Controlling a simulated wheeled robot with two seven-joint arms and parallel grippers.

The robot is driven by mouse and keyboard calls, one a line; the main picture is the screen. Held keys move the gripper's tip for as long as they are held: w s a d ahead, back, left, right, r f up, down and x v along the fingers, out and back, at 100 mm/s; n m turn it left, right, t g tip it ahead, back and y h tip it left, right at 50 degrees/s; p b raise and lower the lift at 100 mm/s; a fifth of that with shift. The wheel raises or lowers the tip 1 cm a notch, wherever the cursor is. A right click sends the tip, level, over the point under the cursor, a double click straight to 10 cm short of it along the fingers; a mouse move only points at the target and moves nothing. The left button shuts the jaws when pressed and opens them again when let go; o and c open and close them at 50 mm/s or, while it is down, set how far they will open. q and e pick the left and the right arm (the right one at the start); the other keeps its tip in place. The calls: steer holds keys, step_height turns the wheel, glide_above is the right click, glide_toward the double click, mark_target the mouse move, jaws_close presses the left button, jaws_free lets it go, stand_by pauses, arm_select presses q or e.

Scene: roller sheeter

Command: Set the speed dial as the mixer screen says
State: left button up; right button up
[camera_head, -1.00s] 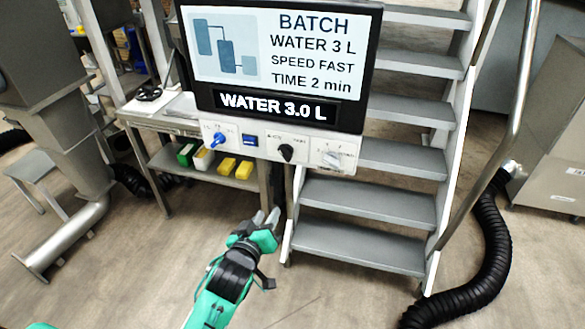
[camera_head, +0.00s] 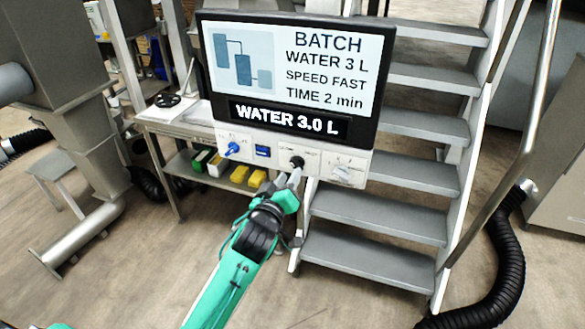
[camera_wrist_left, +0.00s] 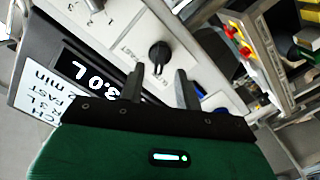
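The mixer screen (camera_head: 290,80) reads BATCH, WATER 3 L, SPEED FAST, TIME 2 min, and the strip below it reads WATER 3.0 L. On the white panel under it is a black dial (camera_head: 297,161), which also shows in the left wrist view (camera_wrist_left: 159,53). I cannot make out its setting; its small labels are hard to read. My left gripper (camera_head: 292,177) is just in front of and below this dial. In the left wrist view its two fingers (camera_wrist_left: 159,87) are apart and empty, with the dial just beyond the gap. My right gripper is not in view.
Metal steps (camera_head: 375,215) stand to the right. A shelf below holds yellow blocks (camera_head: 257,178). A black hose (camera_head: 505,255) lies at right.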

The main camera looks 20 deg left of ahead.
mark_target(294, 167)
arm_select(q)
steer(key=w, duration=0.3)
steer(key=shift+w, duration=0.2)
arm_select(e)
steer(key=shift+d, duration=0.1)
arm_select(q)
jaws_close()
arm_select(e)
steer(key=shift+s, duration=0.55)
